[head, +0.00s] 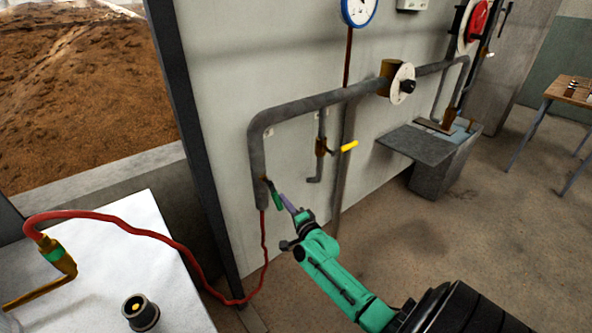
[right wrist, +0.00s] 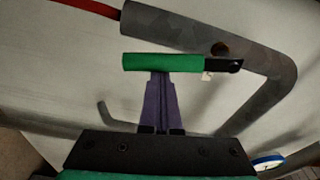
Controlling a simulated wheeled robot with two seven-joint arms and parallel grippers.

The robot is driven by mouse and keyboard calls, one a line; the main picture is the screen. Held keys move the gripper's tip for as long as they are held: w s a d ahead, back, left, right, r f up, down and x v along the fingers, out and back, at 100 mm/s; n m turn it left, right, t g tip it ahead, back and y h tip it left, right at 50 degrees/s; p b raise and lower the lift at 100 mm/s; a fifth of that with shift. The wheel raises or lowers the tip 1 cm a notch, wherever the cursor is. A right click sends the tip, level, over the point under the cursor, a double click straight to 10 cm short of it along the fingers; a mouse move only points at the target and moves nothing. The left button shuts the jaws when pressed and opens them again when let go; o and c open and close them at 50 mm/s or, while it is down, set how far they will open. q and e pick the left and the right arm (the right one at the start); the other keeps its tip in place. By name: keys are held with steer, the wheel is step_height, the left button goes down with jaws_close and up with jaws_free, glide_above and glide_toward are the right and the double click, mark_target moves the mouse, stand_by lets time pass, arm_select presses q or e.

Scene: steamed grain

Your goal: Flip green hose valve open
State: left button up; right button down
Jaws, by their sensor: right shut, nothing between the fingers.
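The green hose valve handle (head: 278,200) sits at the lower end of the thick grey pipe on the wall, where the red hose (head: 264,240) comes out. In the right wrist view the green handle (right wrist: 163,62) lies crosswise, with its dark pivot end at the right by the grey pipe (right wrist: 215,40). My right gripper (head: 287,202) is shut and empty, with its purple fingertips (right wrist: 160,76) right at the handle. The tips appear to touch or nearly touch the handle's side; I cannot tell which. My left gripper is out of view.
A yellow-handled valve (head: 348,146) is on a thin pipe right of the green one. A white table (head: 120,260) at the left holds a brass hose nozzle (head: 58,256) and a black fitting (head: 140,312). A grey metal box (head: 440,165) stands along the wall.

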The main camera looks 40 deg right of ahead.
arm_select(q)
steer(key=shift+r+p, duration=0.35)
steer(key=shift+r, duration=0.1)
arm_select(e)
steer(key=shift+a+f+m, duration=0.15)
steer(key=shift+a+m, duration=0.35)
steer(key=shift+m, duration=0.15)
steer(key=shift+a+f+m, duration=0.15)
steer(key=shift+a+m, duration=0.3)
steer(key=shift+m, duration=0.2)
steer(key=shift+w, duration=0.1)
